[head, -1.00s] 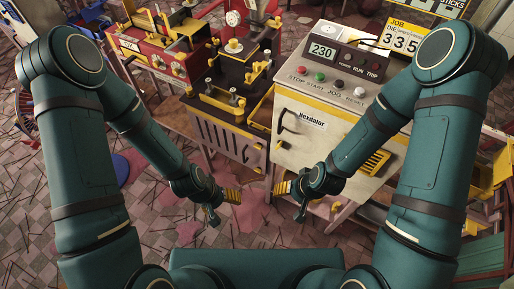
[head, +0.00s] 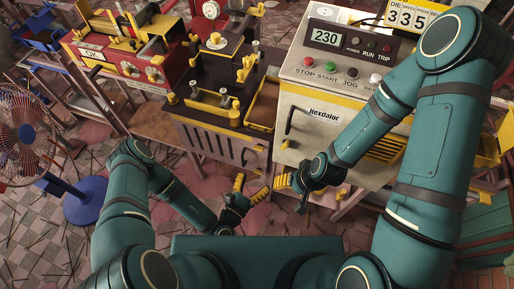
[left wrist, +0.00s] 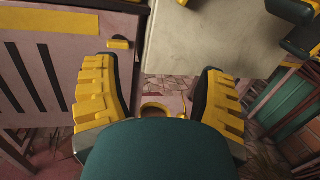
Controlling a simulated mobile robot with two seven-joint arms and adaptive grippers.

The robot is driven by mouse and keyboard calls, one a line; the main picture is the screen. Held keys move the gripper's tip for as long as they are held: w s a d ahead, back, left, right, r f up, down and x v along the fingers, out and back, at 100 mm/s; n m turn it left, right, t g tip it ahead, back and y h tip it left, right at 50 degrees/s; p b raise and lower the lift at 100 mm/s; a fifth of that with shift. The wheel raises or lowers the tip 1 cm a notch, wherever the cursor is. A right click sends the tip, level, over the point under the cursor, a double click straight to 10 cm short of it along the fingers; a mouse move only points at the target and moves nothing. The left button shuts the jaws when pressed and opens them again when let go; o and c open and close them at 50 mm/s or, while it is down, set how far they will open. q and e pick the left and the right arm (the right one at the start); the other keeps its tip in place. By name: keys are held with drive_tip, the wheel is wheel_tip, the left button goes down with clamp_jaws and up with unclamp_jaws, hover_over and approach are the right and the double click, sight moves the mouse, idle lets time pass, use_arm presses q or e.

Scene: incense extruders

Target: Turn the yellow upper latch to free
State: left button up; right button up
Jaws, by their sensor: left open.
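My left gripper (head: 250,187) is open and empty, below and in front of the panel's right side. In the left wrist view its two yellow fingers (left wrist: 160,98) stand wide apart, with the latch beyond the left finger, untouched. My right gripper (head: 290,192) appears open and empty beside it.
The cream cabinet (head: 313,122) with a black handle stands right of the dark machine. A red and yellow machine (head: 118,58) stands to the left. A fan (head: 27,140) on a blue base is at far left. Open tiled floor lies below.

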sight(258, 150)
use_arm(q)
drive_tip(key=w+a+f+n+t+y, duration=0.1)
drive_tip(key=a+f+n+y, duration=0.1)
drive_tip(key=a+f+y, duration=0.15)
drive_tip(key=shift+y, duration=0.25)
drive_tip(key=x, duration=0.4)
drive_tip(key=b+x, duration=0.1)
drive_tip(key=x, duration=0.4)
drive_tip(key=r+b+x, duration=0.1)
drive_tip(key=x, duration=0.4)
drive_tip(key=c, duration=1.2)
